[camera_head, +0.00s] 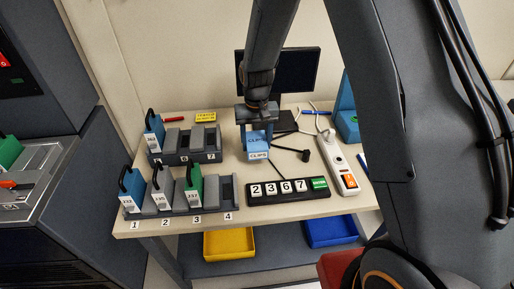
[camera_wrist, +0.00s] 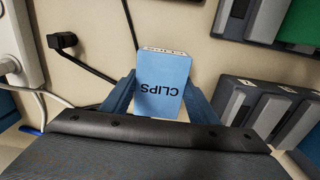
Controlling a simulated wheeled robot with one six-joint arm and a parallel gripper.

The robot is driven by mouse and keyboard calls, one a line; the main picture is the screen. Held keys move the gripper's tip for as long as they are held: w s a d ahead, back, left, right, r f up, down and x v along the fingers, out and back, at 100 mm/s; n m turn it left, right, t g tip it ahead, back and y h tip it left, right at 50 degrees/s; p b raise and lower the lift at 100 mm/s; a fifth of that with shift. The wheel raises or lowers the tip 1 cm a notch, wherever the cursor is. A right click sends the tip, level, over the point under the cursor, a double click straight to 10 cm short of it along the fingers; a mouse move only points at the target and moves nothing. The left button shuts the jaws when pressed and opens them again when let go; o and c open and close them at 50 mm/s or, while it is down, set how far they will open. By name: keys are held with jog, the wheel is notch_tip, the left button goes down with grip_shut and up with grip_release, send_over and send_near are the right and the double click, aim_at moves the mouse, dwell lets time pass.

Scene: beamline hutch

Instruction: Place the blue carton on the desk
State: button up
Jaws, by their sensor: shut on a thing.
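The blue carton (camera_head: 257,145), labelled CLIPS, is between the jaws of my gripper (camera_head: 257,120) over the middle of the desk (camera_head: 150,224). In the wrist view the carton (camera_wrist: 163,85) sits upside down in the picture, with the two blue fingers (camera_wrist: 160,98) against its sides. My gripper is shut on it. The carton appears at or close above the desk top; I cannot tell whether it touches. The gripper hides part of its top.
A number strip (camera_head: 290,190) lies in front of the carton, a white power strip (camera_head: 340,165) to the right. Racks with numbered slots (camera_head: 180,208) stand to the left. A black cable and plug (camera_wrist: 62,41) lie close by. A monitor (camera_head: 295,70) stands behind.

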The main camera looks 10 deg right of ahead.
jog(key=shift+f+p, duration=0.35)
jog(key=shift+f, duration=1.35)
jog(key=shift+f, duration=0.15)
jog(key=o, duration=1.1)
jog(key=shift+c, duration=0.2)
